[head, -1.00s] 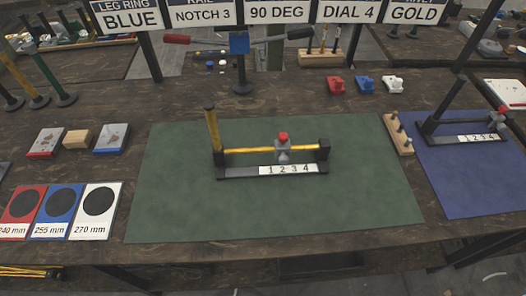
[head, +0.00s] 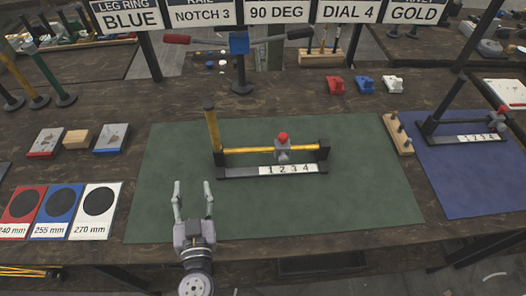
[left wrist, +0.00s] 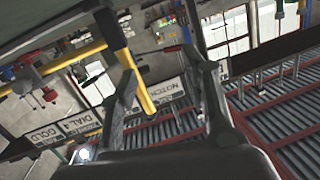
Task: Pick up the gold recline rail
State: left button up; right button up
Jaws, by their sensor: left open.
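A gold rail (head: 247,150) lies level in a black fixture (head: 240,171) on the green mat (head: 330,208). A grey slider with a red knob (head: 283,141) sits around it, above a strip marked 1 to 4. A gold post (head: 213,132) stands upright at the fixture's left end. My left gripper (head: 192,190) is open and empty over the mat's near left part, apart from the fixture and nearer the front. In the left wrist view, gold bars (left wrist: 76,58) show beyond the open fingers (left wrist: 168,85). My right gripper is not in view.
Red, blue and white size cards (head: 95,208) lie left of the mat. A wooden peg block (head: 397,134) and a blue mat (head: 470,180) with a second fixture lie right. Signs (head: 279,12) stand behind. The mat's front right is clear.

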aim_at(214, 137)
pick_arm(q)
jog(key=w+d+r, duration=0.1)
jog(key=w, duration=0.2)
jog(key=w+d+r+h, duration=0.1)
jog(key=w+d, duration=0.1)
jog(key=w, duration=0.1)
jog(key=w+d+r+t+h, duration=0.1)
jog(key=w+d+r, duration=0.1)
jog(key=w, duration=0.1)
jog(key=shift+w, duration=2.95)
jog(key=shift+s, duration=0.1)
jog(key=shift+c, duration=0.4)
grip_shut()
jog(key=shift+r, duration=0.1)
